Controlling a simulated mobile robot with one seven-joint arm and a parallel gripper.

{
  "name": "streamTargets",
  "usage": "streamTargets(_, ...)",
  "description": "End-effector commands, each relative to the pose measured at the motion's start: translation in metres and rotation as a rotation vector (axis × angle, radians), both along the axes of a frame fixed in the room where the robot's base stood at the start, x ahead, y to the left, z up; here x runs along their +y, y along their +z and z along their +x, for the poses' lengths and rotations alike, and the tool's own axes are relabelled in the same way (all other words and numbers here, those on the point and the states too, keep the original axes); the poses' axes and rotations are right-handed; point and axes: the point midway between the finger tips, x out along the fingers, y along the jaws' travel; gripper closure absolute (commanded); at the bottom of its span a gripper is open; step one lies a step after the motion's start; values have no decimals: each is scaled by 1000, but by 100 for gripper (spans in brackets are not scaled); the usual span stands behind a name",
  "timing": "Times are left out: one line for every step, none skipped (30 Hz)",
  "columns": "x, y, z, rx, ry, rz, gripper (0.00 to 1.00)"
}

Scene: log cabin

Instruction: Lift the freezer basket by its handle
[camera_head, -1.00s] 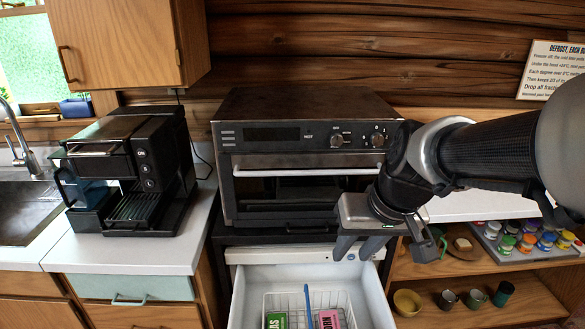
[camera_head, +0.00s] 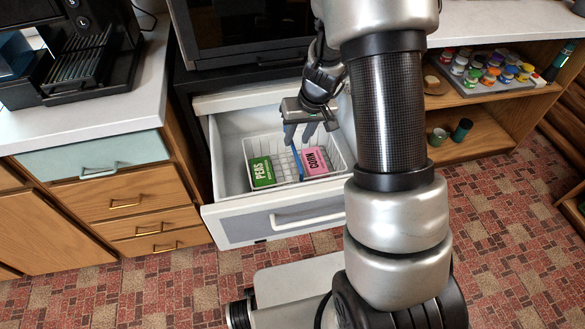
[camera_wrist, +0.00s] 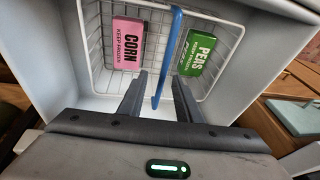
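The freezer basket (camera_head: 327,150) is a white wire basket inside the pulled-out freezer drawer (camera_head: 222,178). Its blue handle (camera_wrist: 171,58) runs across the middle, between the pink corn box (camera_head: 315,161) and the green peas box (camera_head: 262,172). The corn (camera_wrist: 128,45) and peas (camera_wrist: 195,54) also show in the wrist view. My gripper (camera_head: 304,138) is open and points down over the basket. In the wrist view, the blue handle passes between its two fingers (camera_wrist: 158,98), with space on both sides. I cannot tell how far the fingertips are above it.
A dark oven (camera_head: 250,35) stands above the drawer. Wooden cabinets (camera_head: 130,205) with a mint drawer are at left. Shelves (camera_head: 480,95) with jars are at right. The tiled floor in front is open.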

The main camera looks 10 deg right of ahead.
Motion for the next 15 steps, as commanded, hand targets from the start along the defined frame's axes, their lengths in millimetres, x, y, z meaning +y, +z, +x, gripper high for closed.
streamTargets(1, -13, 2, 3, -1, 0, 69)
streamTargets(2, -17, 3, 2, -1, 0, 69)
streamTargets(3, -22, 5, 2, -1, 0, 69)
streamTargets(4, -25, 5, 1, 0, 0, 69)
streamTargets(4, -27, 6, 1, 0, 0, 69)
streamTargets(4, -29, 7, 0, -1, 0, 69)
streamTargets(5, -31, 8, -1, -1, 0, 69)
streamTargets(5, -32, 8, 0, -1, 0, 69)
streamTargets(6, -34, 8, 0, -1, 0, 69)
streamTargets(6, -36, 8, 1, 0, 0, 69)
streamTargets(7, -39, 8, 2, 1, 0, 69)
streamTargets(9, -44, 8, 2, 1, 1, 69)
streamTargets(11, -49, 9, 2, 1, 1, 69)
streamTargets(12, -54, 9, 3, 1, 1, 69)
streamTargets(14, -60, 10, 3, 0, 0, 69)
